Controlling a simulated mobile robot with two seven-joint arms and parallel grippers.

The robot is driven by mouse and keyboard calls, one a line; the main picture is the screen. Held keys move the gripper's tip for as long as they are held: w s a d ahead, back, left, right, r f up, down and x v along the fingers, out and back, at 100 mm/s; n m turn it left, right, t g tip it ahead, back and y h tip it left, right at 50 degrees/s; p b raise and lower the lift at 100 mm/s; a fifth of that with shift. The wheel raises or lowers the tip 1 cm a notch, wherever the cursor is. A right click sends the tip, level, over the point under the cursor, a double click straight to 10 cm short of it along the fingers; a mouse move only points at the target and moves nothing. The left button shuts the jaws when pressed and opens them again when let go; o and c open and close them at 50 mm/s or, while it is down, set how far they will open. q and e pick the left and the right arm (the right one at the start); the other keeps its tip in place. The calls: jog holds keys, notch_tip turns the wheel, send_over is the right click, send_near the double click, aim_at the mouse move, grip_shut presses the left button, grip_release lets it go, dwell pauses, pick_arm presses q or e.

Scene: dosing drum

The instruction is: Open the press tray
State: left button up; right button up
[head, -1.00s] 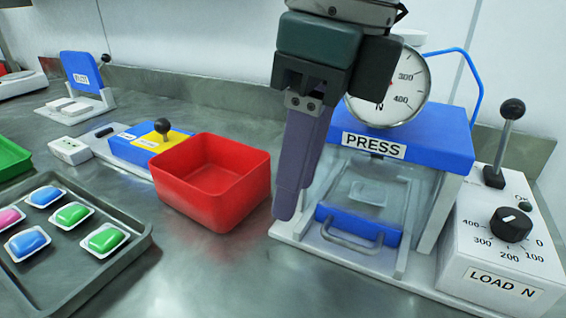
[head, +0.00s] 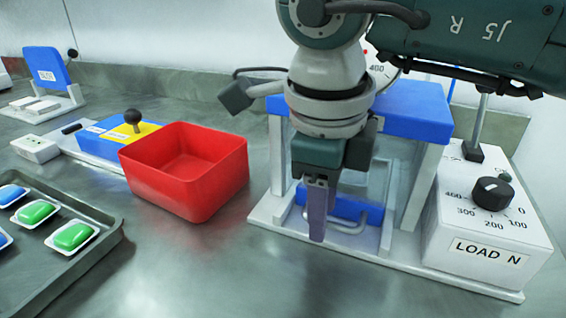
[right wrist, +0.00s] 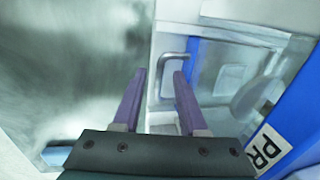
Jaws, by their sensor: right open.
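The press (head: 415,112) has a blue top, white posts and clear panels. Its blue-fronted tray (head: 345,207) sits low between the posts and looks pushed in, with a grey loop handle (head: 352,227) on its front. My right gripper (head: 317,238) points down at the left part of the handle and hides some of the tray front. In the right wrist view its purple fingers (right wrist: 160,73) are open, with the handle (right wrist: 166,72) showing between the fingertips. I cannot tell whether they touch it. My left gripper is not in view.
A red bin (head: 190,190) stands left of the press. The white load box (head: 490,235) with a black knob and lever stands close on the right. A dark tray (head: 95,250) of coloured pods is at lower left. The counter in front of the press is clear.

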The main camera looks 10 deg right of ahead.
grip_shut()
dwell(1.4)
